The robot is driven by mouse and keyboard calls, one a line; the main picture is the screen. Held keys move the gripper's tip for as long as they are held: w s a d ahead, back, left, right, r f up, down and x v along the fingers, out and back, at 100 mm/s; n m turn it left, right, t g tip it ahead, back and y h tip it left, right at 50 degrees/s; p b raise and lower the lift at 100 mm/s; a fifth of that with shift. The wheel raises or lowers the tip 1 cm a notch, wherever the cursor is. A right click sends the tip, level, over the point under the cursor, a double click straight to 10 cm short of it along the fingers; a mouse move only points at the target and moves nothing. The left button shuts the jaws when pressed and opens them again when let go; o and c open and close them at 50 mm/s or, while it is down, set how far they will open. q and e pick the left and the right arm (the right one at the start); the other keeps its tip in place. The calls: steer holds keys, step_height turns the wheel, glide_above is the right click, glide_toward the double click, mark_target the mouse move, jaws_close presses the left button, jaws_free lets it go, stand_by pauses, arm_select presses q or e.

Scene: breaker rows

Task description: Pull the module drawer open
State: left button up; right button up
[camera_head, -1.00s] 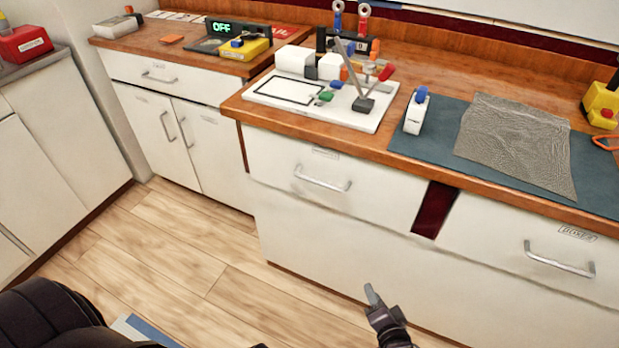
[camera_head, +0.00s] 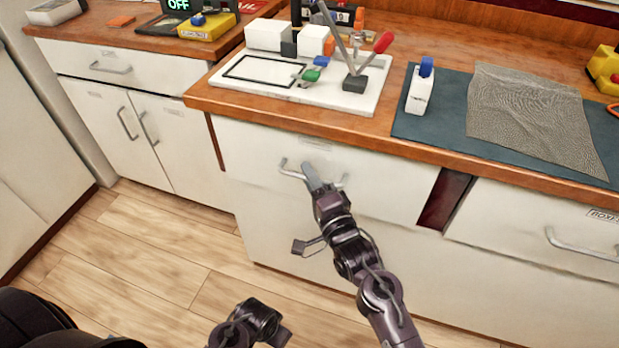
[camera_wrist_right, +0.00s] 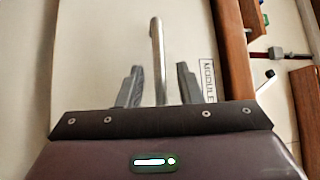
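The module drawer (camera_head: 385,185) is the white front below the middle of the counter, and it is shut. Its silver bar handle (camera_head: 289,170) is partly hidden behind my right gripper (camera_head: 312,178) in the head view. In the right wrist view, my right gripper (camera_wrist_right: 159,82) is open. Its two grey fingers stand on either side of the handle bar (camera_wrist_right: 157,55), with a gap to each. A label reading "MODULE" (camera_wrist_right: 208,80) shows beside the bar on the drawer front. The fingers of my left gripper do not show.
The wooden counter (camera_head: 200,95) overhangs the drawer, with a white board (camera_head: 350,105) and a blue mat (camera_head: 440,135) on it. Another handled drawer (camera_head: 540,225) is at the right. The floor (camera_head: 140,240) in front at left is clear.

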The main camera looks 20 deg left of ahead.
steer(key=shift+w+a, duration=0.1)
jaws_close()
stand_by(0.4)
